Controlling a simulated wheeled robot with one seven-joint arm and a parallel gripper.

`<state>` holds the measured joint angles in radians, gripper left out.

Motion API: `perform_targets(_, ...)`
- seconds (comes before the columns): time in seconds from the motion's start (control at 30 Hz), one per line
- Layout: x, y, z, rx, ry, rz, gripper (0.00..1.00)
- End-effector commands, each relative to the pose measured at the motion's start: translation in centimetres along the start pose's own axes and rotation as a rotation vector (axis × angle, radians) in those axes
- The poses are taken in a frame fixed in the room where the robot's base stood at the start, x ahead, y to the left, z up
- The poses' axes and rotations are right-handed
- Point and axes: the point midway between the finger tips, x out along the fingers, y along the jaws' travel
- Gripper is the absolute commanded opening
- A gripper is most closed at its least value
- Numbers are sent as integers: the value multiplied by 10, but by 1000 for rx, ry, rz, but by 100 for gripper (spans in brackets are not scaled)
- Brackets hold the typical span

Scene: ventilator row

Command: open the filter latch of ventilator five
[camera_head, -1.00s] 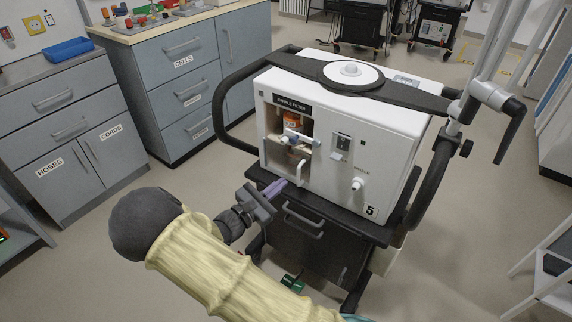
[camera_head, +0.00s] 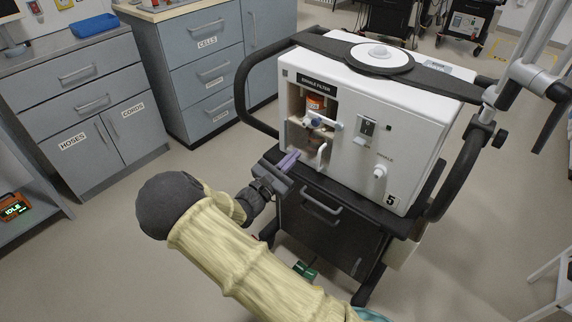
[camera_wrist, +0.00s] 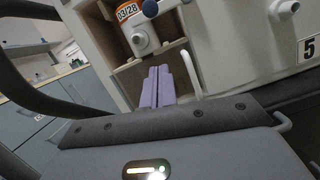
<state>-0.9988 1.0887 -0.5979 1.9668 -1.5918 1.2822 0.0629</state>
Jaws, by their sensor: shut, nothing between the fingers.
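Ventilator five (camera_head: 412,150) is a white box on a black cart, with the number 5 low on its front. Its recess under the dark filter label (camera_head: 316,85) shows a filter canister with an orange band (camera_head: 315,104), read as 03/28 in the wrist view (camera_wrist: 128,11). A blue-ended part (camera_head: 318,124) crosses in front of the canister. A white curved bar (camera_head: 322,154) stands at the recess's lower right; which part is the latch I cannot tell for certain. My gripper (camera_head: 294,156) has its purple fingers together and empty, just left of the bar, also in the wrist view (camera_wrist: 158,72).
A black tube rail (camera_head: 243,98) curves around the ventilator's left side. A drawer handle (camera_head: 320,207) sits below my gripper. A white knob (camera_head: 379,172) and a switch (camera_head: 367,126) are on the front panel. Blue cabinets (camera_head: 215,50) stand behind at left.

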Motion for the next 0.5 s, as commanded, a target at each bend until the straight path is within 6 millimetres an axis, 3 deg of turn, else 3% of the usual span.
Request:
perform_targets(0.3, 58, -1, -1, 1, -2, -4, 0)
perform_targets(0.5, 62, 0, 26, 3, 0, -1, 0)
